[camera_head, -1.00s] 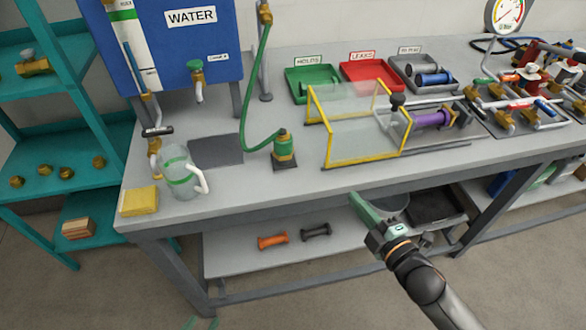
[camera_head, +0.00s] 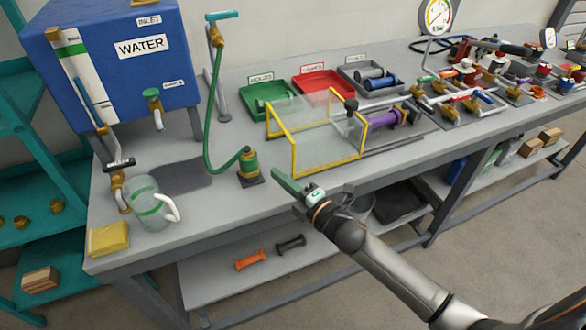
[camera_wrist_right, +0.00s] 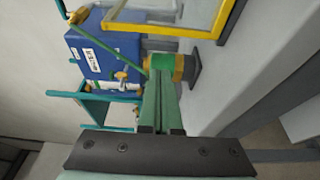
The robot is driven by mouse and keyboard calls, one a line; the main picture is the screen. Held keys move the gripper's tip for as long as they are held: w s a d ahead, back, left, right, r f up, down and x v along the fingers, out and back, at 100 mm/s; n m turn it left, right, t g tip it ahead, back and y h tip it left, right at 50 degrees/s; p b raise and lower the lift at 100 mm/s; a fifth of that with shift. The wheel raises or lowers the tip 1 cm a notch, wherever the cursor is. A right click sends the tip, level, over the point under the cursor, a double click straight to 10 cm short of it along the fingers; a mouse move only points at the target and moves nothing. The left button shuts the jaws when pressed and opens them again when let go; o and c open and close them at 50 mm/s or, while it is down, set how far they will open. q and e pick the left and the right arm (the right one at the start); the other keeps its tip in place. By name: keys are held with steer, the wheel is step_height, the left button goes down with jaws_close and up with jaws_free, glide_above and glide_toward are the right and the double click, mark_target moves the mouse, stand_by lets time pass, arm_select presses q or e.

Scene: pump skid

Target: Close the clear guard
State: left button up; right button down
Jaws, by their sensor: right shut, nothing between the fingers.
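The clear guard (camera_head: 330,145) has see-through panels in a yellow frame and stands on the bench. It sits to the left of a purple pump part (camera_head: 384,119), which shows mostly uncovered past the guard's right end. My right gripper (camera_head: 275,173) is shut and empty, just left of the guard's front left corner; I see no contact. In the right wrist view the shut green fingers (camera_wrist_right: 161,65) point toward the green and brass fitting, and the guard's yellow frame (camera_wrist_right: 165,29) crosses the top. My left gripper is not in view.
A green and brass fitting (camera_head: 249,168) with a green hose stands left of my right gripper. Green (camera_head: 268,112) and red (camera_head: 322,92) trays lie behind the guard. A rail (camera_head: 398,143) runs along the bench front, right of the guard. A jug (camera_head: 148,205) stands at left.

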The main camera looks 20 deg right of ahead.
mark_target(327, 154)
steer(key=shift+w+d+p, duration=0.2)
steer(key=shift+w+d, duration=0.1)
steer(key=shift+d, duration=0.35)
steer(key=shift+w+d+p, duration=0.15)
steer(key=shift+w+d, duration=0.1)
steer(key=shift+d, duration=0.85)
steer(key=shift+d, duration=0.1)
steer(key=shift+d, duration=0.25)
steer(key=d, duration=0.5)
steer(key=d+b, duration=0.1)
steer(key=d, duration=0.4)
steer(key=shift+w+f+b, duration=0.2)
steer(key=shift+b, duration=0.1)
steer(key=d+b, duration=0.1)
steer(key=d, duration=0.3)
steer(key=d+b, duration=0.2)
steer(key=d, duration=0.2)
steer(key=d+b, duration=0.1)
steer(key=d, duration=0.3)
steer(key=shift+w+d+r, duration=0.1)
steer(key=shift+w+d, duration=0.1)
steer(key=shift+w, duration=0.05)
steer(key=shift+d, duration=0.25)
steer(key=shift+d+r, duration=0.1)
steer(key=shift+d, duration=0.05)
